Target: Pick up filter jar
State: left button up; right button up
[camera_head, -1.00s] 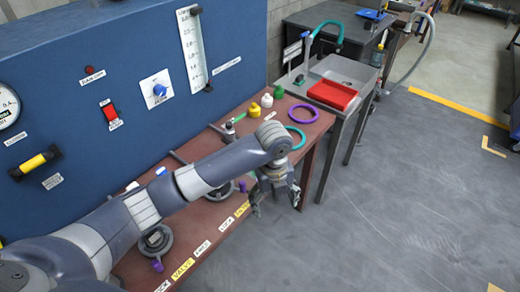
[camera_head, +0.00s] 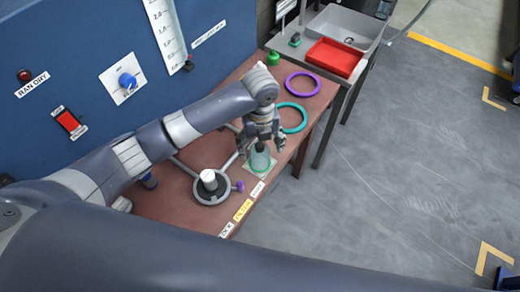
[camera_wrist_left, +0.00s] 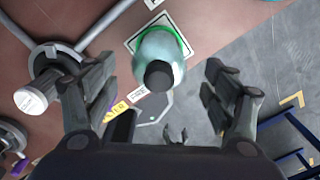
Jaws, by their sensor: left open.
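The filter jar is a pale green, see-through jar (camera_head: 260,161) with a dark top. It stands on a white-and-green square mark near the front edge of the brown bench. My left gripper (camera_head: 262,150) is open above it, pointing down. In the left wrist view the jar (camera_wrist_left: 167,42) shows between the two spread fingers, nearer the far side of the gap, with visible space on both sides. The gripper hides part of the jar in the head view. My right gripper does not show clearly.
A round valve fitting with a white cap (camera_head: 209,180) stands left of the jar on the bench (camera_head: 170,205). A teal ring (camera_head: 293,118) and a purple ring (camera_head: 302,84) lie behind to the right. A red tray (camera_head: 335,57) sits by the sink. The blue panel (camera_head: 60,40) rises behind.

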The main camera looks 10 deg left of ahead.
aim_at(260, 153)
pick_arm(q)
jog(key=shift+w+a+f, duration=0.1)
jog(key=shift+a+f, duration=0.1)
jog(key=shift+f, duration=0.55)
jog(key=shift+f+p, duration=0.55)
jog(key=shift+f, duration=0.1)
notch_tip(260, 153, down, 3)
jog(key=shift+f+p, duration=0.1)
jog(key=shift+p, duration=0.3)
jog(key=shift+f, duration=0.2)
jog(key=shift+w, duration=0.1)
jog(key=c, duration=1.1)
jog(key=shift+c, duration=0.5)
jog(key=shift+r+b, duration=0.45)
jog(key=shift+r, duration=0.45)
jog(key=shift+w+r+b, duration=0.1)
jog(key=shift+r+b, duration=0.2)
jog(key=shift+r, duration=0.35)
jog(key=d+r+b, duration=0.2)
jog(key=d+b, duration=0.3)
jog(key=d, duration=1.1)
jog(key=shift+w+b, duration=0.4)
jog(key=shift+w, duration=0.05)
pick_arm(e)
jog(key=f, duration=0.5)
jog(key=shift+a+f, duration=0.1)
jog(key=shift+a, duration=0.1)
